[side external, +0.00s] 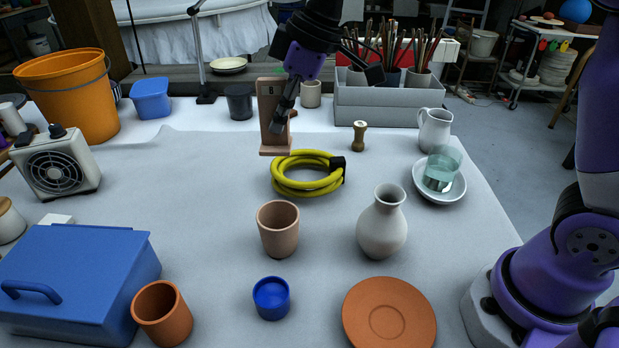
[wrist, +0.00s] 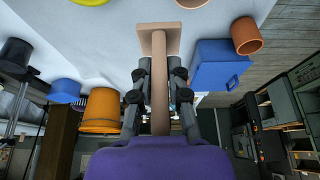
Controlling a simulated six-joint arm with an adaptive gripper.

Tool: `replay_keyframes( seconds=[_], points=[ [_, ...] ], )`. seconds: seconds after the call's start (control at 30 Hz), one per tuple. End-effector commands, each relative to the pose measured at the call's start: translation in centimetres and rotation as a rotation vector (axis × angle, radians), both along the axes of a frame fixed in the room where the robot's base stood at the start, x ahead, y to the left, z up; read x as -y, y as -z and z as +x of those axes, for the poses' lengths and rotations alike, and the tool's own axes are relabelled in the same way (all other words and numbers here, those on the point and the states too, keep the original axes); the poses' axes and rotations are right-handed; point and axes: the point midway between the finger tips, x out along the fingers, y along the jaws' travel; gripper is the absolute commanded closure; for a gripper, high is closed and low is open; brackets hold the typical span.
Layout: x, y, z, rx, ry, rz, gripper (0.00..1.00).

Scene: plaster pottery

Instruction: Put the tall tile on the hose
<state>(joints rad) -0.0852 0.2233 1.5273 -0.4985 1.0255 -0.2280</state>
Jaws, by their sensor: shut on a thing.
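The tall tile (side external: 270,103) is a pinkish-tan upright slab with a wider foot at its bottom. My gripper (side external: 281,118) is shut on it and holds it upright in the side external view, its foot above and a little left of the hose. In the wrist view the tile (wrist: 160,60) sits between the two fingers of my gripper (wrist: 160,75), foot pointing away from the wrist. The hose (side external: 308,187) is a yellow coil with a black end, lying flat on the table. In the wrist view only a yellow bit of it (wrist: 90,2) shows at the top edge.
A pinkish cup (side external: 278,230) and a pale vase (side external: 382,228) stand in front of the hose.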

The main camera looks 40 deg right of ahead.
Motion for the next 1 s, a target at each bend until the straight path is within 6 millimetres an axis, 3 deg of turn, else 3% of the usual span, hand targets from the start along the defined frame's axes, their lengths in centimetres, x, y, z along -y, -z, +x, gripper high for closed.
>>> replay_keyframes(
  seconds=[0.17,0.5,0.7,1.0],
  points=[
    [3.2,0.8,0.6,-0.003,0.011,-0.003,1.0],
    [10.1,5.7,4.6,-0.001,0.008,-0.002,1.0],
    [11.3,6.8,5.4,0.0,0.004,-0.002,1.0],
    [11.3,10.6,5.4,0.0,0.004,-0.003,1.0]
  ],
)
